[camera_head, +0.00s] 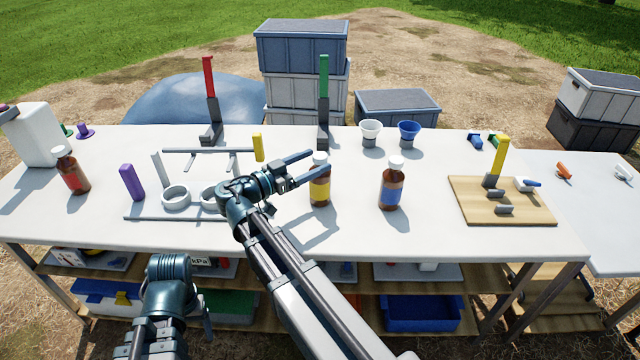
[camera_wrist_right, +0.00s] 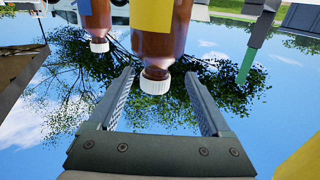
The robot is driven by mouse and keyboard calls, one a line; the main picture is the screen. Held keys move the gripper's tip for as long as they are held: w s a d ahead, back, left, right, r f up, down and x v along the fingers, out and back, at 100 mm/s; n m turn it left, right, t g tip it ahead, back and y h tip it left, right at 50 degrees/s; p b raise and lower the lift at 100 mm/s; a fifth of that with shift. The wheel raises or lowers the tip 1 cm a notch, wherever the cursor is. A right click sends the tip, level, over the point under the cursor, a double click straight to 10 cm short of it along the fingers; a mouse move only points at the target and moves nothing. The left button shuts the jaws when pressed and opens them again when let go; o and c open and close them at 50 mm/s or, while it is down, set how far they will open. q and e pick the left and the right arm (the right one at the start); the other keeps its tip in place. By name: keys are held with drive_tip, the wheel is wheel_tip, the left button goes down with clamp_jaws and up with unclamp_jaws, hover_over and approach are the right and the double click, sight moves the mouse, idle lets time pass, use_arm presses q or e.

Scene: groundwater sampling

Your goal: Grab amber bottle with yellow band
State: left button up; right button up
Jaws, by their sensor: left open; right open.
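The amber bottle with a yellow band (camera_head: 320,192) stands upright on the white table, its white cap up. My right gripper (camera_head: 326,164) is open and level with its upper part; one finger reaches behind the bottle and the other crosses in front. In the right wrist view, which is upside down, the yellow-band bottle (camera_wrist_right: 166,45) shows between the two open fingers (camera_wrist_right: 162,88). I cannot tell whether they touch it. My left gripper (camera_head: 170,300) is low at the table's front edge, its fingers hardly visible, and holds nothing I can see.
A blue-band amber bottle (camera_head: 391,190) stands just right of the yellow-band one. A red-label bottle (camera_head: 70,172) is far left. A ring holder (camera_head: 175,197) lies left of my right gripper. Two funnels (camera_head: 370,130) (camera_head: 409,130) and a wooden board (camera_head: 520,212) are right.

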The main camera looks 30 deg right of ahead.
sight(326, 155)
drive_tip(key=d, duration=0.5)
drive_tip(key=shift+w+d+r+p, duration=0.1)
drive_tip(key=shift+d+r+p, duration=0.05)
drive_tip(key=shift+r+p, duration=0.2)
clamp_jaws()
idle(1.2)
